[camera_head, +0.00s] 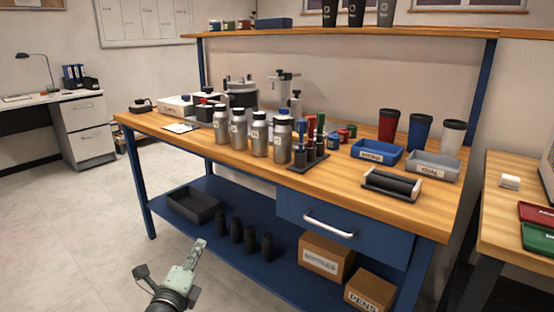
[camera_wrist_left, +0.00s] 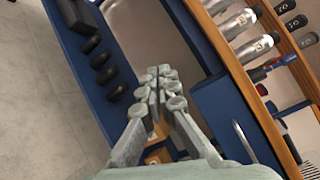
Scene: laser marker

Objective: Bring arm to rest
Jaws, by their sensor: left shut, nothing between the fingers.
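My left gripper (camera_head: 198,248) is in the lower middle of the head view, in front of the workbench and below its top. It is shut and empty. The left wrist view shows its fingers (camera_wrist_left: 158,88) together, with the bench's lower shelf beyond them. It touches nothing that I can see. My right gripper is in neither view.
The wooden workbench (camera_head: 345,187) carries silver bottles (camera_head: 259,134), a pen rack (camera_head: 308,158), a blue tray (camera_head: 376,152) and a grey tray (camera_head: 432,166). Below are a drawer (camera_head: 335,222), dark cylinders (camera_head: 236,229) and cardboard boxes (camera_head: 327,257). Floor (camera_head: 90,220) at left is clear.

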